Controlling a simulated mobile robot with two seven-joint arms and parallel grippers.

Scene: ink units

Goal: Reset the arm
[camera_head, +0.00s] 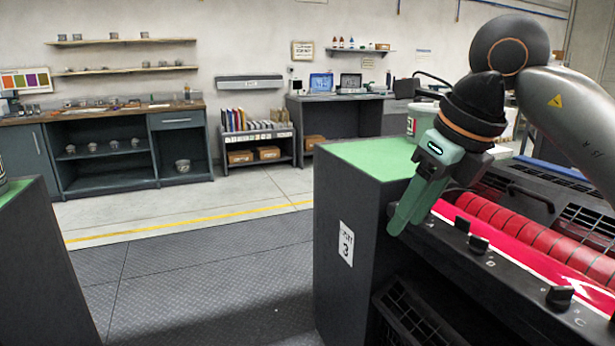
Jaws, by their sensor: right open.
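My right arm (566,98) comes in from the right edge, bent at a dark joint. My right gripper (400,222) hangs down with green fingers, tilted to the lower left. It is in front of the dark cabinet with a green top (367,157), beside the printing machine. It holds nothing that I can see, and it is open. My left arm and left gripper are not in view.
The machine has a red roller (545,238) and black knobs (478,244) close below the right arm. A white tub (421,120) stands on the green top behind the gripper. Another dark cabinet (40,270) is at the left. Floor between (190,270) is clear.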

